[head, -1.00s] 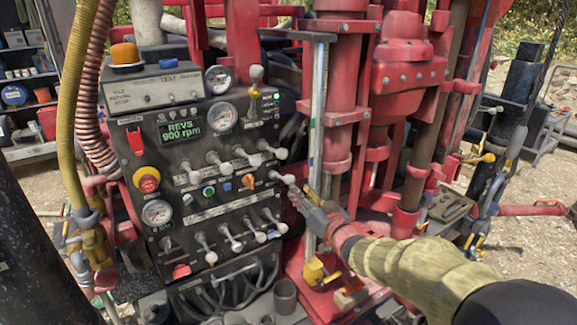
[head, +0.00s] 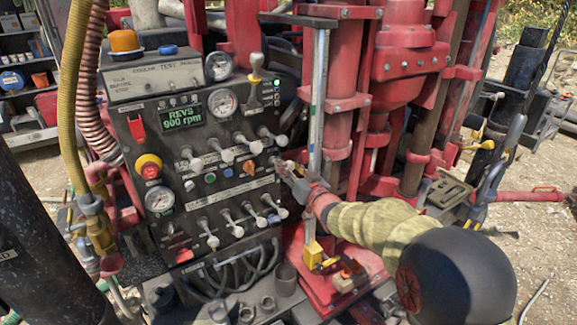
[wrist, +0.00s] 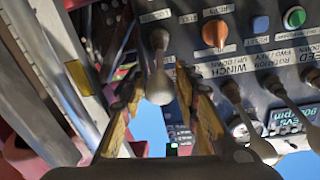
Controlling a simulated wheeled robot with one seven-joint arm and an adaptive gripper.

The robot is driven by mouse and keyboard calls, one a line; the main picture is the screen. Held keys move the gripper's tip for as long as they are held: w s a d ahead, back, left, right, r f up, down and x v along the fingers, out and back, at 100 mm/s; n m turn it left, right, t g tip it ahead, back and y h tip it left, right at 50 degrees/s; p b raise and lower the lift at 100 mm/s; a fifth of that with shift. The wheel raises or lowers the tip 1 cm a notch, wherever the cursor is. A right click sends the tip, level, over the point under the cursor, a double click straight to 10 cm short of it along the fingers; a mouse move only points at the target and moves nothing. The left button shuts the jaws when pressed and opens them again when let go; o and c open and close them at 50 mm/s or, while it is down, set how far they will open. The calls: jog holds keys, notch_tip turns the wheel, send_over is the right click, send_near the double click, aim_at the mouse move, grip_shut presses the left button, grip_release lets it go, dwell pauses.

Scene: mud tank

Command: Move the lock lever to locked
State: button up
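The control panel (head: 228,180) is dark, with two rows of white-knobbed levers. A single lever with a grey knob (wrist: 159,85) sits to the right of the panel's orange knob (head: 249,168); I take it for the lock lever. Its label is too small to read. My gripper (head: 283,168) is at the panel's right edge and mostly hides this lever in the head view. In the wrist view, which looks upside down, my gripper (wrist: 160,100) is open, with one finger on each side of the grey knob. I cannot tell whether either finger touches it.
The winch lever (wrist: 232,93) is close beside one finger in the wrist view. A metal upright (head: 319,110) and the red drill mast (head: 348,90) stand just right of the panel. A yellow hose (head: 73,110) runs down the panel's left side.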

jog(key=shift+c, duration=0.5)
grip_shut()
